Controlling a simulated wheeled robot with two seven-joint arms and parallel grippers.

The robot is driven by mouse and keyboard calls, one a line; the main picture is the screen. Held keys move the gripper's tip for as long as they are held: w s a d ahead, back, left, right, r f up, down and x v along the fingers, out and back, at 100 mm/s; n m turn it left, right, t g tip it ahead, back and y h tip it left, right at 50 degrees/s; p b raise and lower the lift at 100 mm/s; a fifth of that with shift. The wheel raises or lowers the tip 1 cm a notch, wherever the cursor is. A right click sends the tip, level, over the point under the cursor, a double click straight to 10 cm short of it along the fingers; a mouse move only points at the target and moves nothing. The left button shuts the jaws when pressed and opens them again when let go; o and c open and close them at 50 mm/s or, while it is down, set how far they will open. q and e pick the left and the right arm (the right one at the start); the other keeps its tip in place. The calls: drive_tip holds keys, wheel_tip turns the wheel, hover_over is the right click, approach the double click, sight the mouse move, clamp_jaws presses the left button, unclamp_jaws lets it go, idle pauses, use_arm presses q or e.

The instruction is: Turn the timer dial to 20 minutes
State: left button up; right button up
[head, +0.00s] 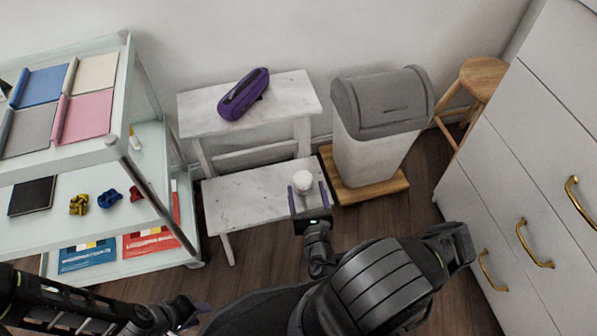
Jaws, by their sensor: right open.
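A small white round object, which looks like the timer (302,181), stands on the lower marble-topped step (240,200). Its dial marks are too small to read. My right gripper (308,192) is open, with its two purple fingers pointing at the timer from the front. The fingertips lie either side of the timer's near part in the picture; I cannot tell whether they touch it. My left gripper (198,314) is low at the bottom edge, far from the timer, and its jaws are not clear.
A purple pouch (243,94) lies on the upper step (200,112). A grey-lidded bin (370,155) stands to the right on a wooden base (350,195). A glass shelf cart (130,168) is at left, a wooden stool (482,78) and white drawers (520,170) at right.

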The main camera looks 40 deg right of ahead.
sight(302, 174)
drive_tip(key=b+x, duration=0.2)
drive_tip(key=x, duration=0.4)
drive_tip(key=shift+w, duration=0.4)
drive_tip(key=shift+w+d, duration=0.25)
drive_tip(key=shift+w, duration=0.25)
drive_tip(key=shift+r, duration=0.1)
drive_tip(key=c, duration=1.3)
drive_tip(key=shift+s+r+m+g+h+p, duration=0.1)
drive_tip(key=shift+m+g+h+p, duration=0.25)
drive_tip(key=shift+h+p, duration=0.35)
drive_tip(key=shift+c, duration=0.4)
drive_tip(key=shift+d, duration=0.15)
